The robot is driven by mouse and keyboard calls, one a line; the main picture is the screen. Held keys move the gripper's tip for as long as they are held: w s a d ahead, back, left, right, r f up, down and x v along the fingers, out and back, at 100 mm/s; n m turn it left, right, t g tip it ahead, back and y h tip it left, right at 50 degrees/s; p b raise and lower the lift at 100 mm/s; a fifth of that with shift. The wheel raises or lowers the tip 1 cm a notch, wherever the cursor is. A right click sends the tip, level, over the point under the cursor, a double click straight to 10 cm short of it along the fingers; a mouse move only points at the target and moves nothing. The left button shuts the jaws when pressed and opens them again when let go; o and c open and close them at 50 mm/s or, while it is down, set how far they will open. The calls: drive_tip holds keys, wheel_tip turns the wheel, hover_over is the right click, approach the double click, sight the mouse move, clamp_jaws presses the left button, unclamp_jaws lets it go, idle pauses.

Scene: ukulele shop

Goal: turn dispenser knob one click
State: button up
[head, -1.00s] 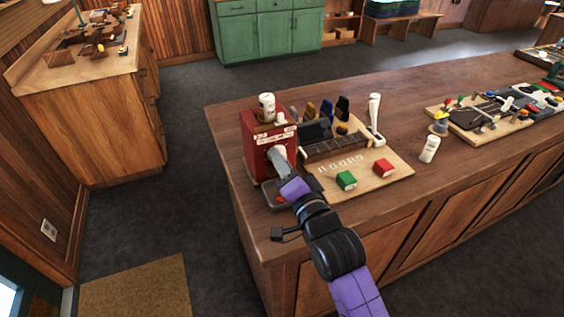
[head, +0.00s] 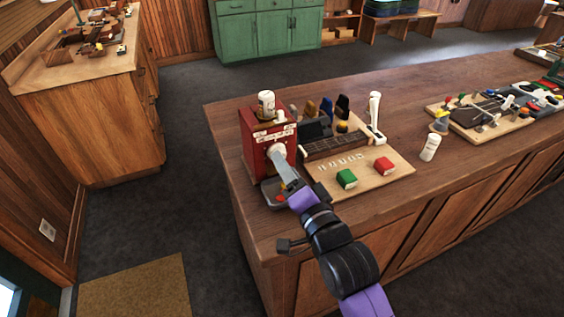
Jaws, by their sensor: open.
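The red dispenser (head: 257,152) stands at the counter's near left corner, with a white-capped jar on top and a grey tray at its foot. Its pale round knob (head: 276,151) is on the front face. My gripper (head: 282,165) is open in front of that face, its grey fingers pointing up-left at the knob. The fingertips overlap the knob's lower edge in the picture; I cannot tell whether they touch it. The knob's exact angle is too small to read.
A white bottle (head: 430,147) stands further right. The counter's front strip (head: 420,205) is clear.

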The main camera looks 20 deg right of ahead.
drive_tip(key=s, duration=0.4)
drive_tip(key=shift+s+b, duration=0.3)
drive_tip(key=s+f+n+g, duration=0.1)
drive_tip(key=s+n, duration=0.3)
drive_tip(key=s, duration=0.7)
drive_tip(key=s+f+n+g, duration=0.1)
drive_tip(key=s+f+n, duration=0.3)
drive_tip(key=s, duration=0.8)
drive_tip(key=s+f+n+g, duration=0.1)
drive_tip(key=s+n, duration=0.3)
drive_tip(key=s, duration=0.8)
drive_tip(key=shift+s+f, duration=0.15)
drive_tip(key=shift+f, duration=0.5)
idle(0.6)
